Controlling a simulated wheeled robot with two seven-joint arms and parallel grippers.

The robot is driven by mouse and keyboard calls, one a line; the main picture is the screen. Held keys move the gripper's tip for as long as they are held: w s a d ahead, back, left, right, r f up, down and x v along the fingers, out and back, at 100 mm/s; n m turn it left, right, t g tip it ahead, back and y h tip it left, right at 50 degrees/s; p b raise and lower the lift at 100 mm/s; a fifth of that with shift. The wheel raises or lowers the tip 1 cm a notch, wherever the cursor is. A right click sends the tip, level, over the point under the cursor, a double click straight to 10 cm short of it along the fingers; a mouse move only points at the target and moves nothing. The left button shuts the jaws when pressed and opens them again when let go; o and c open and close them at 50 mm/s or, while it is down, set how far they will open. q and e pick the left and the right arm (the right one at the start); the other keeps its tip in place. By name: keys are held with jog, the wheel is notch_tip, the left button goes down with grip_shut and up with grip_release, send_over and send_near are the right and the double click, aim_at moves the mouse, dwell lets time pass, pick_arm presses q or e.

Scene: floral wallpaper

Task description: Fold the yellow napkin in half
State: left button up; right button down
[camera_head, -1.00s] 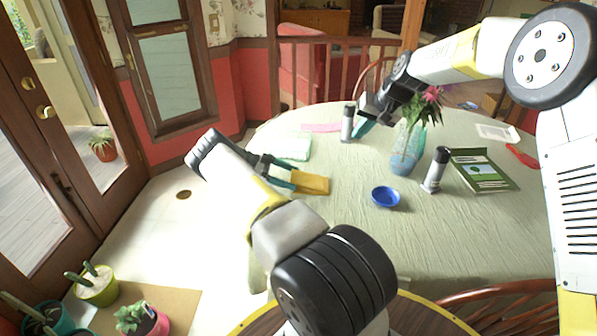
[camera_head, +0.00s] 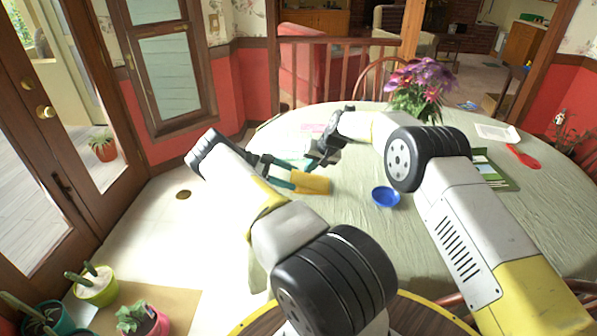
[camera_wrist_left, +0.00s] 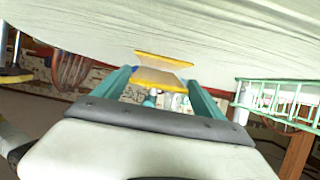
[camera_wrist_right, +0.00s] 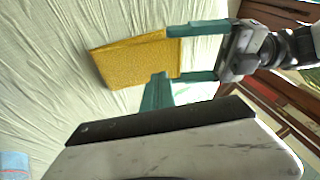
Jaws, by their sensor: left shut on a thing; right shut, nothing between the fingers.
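The yellow napkin (camera_head: 312,184) lies near the left edge of the round table and looks folded in layers in the right wrist view (camera_wrist_right: 125,62). My left gripper (camera_head: 285,176) is shut on the napkin's near left side; the napkin also shows between its fingers in the left wrist view (camera_wrist_left: 163,78). My right gripper (camera_head: 312,166) is shut and empty, just behind the napkin. In the right wrist view its teal fingers (camera_wrist_right: 157,90) are beside the napkin's edge; I cannot tell whether they touch it.
A blue bowl (camera_head: 385,197) stands right of the napkin. Flowers (camera_head: 420,88) rise behind my right arm. A book (camera_head: 497,168), white tray (camera_head: 497,132) and red spoon (camera_head: 523,156) lie right.

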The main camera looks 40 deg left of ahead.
aim_at(293, 176)
jog(key=shift+s+a+f, duration=0.5)
jog(key=shift+s+a, duration=0.1)
jog(key=shift+a, duration=0.2)
jog(key=shift+s+a+f, duration=0.45)
jog(key=shift+s+a, duration=0.1)
jog(key=shift+a, duration=0.25)
pick_arm(q)
jog(key=shift+o, duration=0.2)
pick_arm(e)
jog(key=shift+s+a+f, duration=0.4)
jog(key=shift+f, duration=0.2)
pick_arm(q)
jog(key=shift+c, duration=0.2)
jog(key=o, duration=0.7)
pick_arm(e)
jog(key=shift+s, duration=0.1)
pick_arm(q)
jog(key=shift+o, duration=0.5)
